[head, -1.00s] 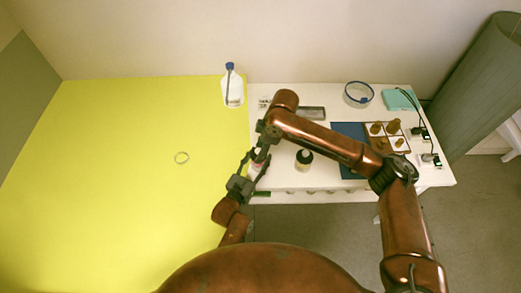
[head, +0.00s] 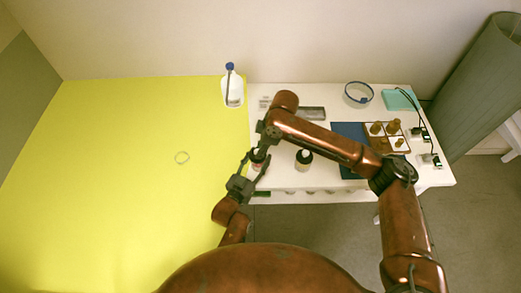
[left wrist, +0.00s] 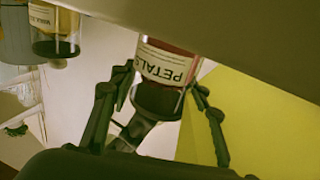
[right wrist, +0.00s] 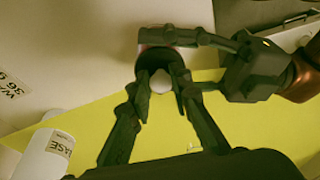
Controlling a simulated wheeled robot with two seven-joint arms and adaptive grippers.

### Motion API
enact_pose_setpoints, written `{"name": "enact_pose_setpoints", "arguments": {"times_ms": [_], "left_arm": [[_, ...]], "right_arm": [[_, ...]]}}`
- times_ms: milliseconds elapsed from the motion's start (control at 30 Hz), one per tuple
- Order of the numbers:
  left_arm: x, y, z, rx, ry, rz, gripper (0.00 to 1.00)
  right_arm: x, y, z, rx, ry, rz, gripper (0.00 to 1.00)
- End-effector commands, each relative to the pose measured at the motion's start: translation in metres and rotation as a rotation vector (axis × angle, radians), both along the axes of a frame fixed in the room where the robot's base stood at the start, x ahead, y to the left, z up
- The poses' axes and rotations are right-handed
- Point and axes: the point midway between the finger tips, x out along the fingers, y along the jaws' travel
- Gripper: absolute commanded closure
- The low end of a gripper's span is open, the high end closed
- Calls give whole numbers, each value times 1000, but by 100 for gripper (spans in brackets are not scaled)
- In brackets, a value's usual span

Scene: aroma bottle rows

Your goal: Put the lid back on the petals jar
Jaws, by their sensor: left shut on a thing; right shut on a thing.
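My left gripper (left wrist: 160,95) is shut around the petals jar (left wrist: 172,62), a clear jar with reddish contents and a white PETALS label. In the head view the jar (head: 257,157) is held near the table's left edge, partly hidden by the grippers. My right gripper (right wrist: 162,92) is shut on the dark round lid (right wrist: 150,62) with a pale round knob (right wrist: 161,82). The lid is right over the jar's mouth, between the left fingers. I cannot tell whether it touches the rim. My left gripper's fingers also show in the head view (head: 257,165).
A white blue-capped bottle (head: 233,92) stands behind.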

Motion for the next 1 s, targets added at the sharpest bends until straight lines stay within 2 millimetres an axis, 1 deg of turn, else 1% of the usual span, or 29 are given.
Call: {"name": "enact_pose_setpoints", "arguments": {"times_ms": [33, 300, 833, 1000], "left_arm": [[-1, -1, 1, -1, -4, -2, 100], [-1, -2, 2, -1, -7, -3, 100], [-2, -4, 4, -2, -11, -5, 100], [-2, -4, 4, -3, -12, -5, 100]], "right_arm": [[-2, -2, -9, -7, 10, -3, 100], [-3, -4, -17, -11, 15, -5, 100], [-2, -5, -18, -13, 14, -8, 100], [-2, -7, -14, -14, 13, -24, 100]]}}
